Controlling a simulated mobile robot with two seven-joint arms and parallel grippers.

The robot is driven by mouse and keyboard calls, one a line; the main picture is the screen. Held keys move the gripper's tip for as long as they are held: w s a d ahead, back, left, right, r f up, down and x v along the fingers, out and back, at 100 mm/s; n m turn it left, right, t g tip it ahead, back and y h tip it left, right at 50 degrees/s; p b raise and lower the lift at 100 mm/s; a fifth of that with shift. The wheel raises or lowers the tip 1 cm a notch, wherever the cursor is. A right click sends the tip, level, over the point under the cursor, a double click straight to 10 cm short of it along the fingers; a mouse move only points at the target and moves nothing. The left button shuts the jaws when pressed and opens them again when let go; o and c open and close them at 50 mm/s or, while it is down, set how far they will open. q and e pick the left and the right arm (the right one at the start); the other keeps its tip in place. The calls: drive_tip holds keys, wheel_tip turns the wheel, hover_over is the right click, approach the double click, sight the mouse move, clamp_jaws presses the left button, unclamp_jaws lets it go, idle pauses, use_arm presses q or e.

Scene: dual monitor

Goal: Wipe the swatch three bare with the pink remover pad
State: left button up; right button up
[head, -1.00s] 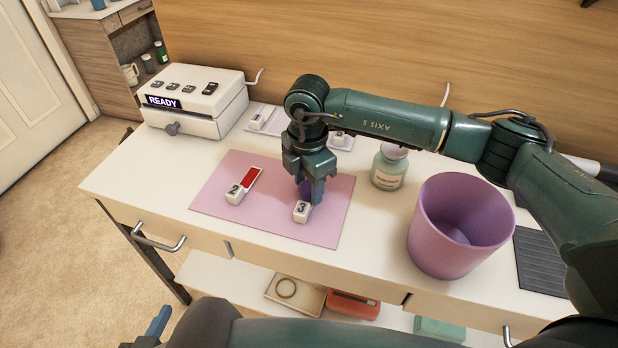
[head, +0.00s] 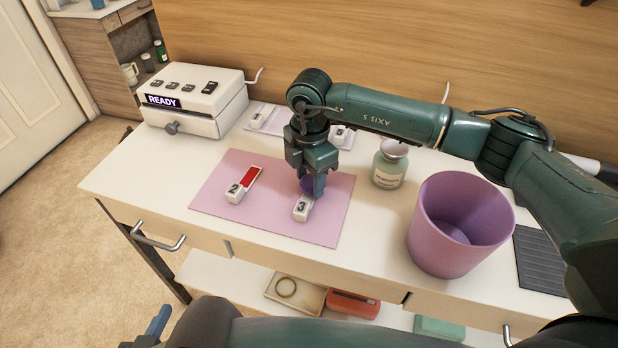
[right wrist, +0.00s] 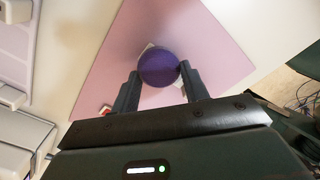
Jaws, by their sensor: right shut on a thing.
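Swatch three (head: 302,210), a white piece marked 3, lies on the pink mat (head: 260,225). My right gripper (head: 313,188) is shut on a round purple pad (head: 307,184), not a pink one, over swatch three's far part. The right wrist view shows this pad (right wrist: 158,67) between the fingertips (right wrist: 159,72), hiding most of the swatch. I cannot tell whether pad and swatch touch, or what colour is beneath. Swatch two (head: 235,193), with a red painted strip (head: 251,177), lies to the left. My left gripper (head: 155,325) is barely visible at the lower left edge; its jaws are unclear.
A green-white jar (head: 389,165) and a purple bin (head: 460,225) stand right of the mat. A white machine reading READY (head: 195,105) stands at the back left. More white pieces (head: 338,134) lie behind my right gripper. The mat's front left is clear.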

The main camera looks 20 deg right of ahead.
drive_tip(key=shift+r+p, duration=2.3)
drive_tip(key=shift+r, duration=0.75)
drive_tip(key=shift+r, duration=0.1)
wheel_tip(320, 180, up, 3)
drive_tip(key=shift+f+p, duration=0.1)
drive_tip(key=shift+p, duration=0.95)
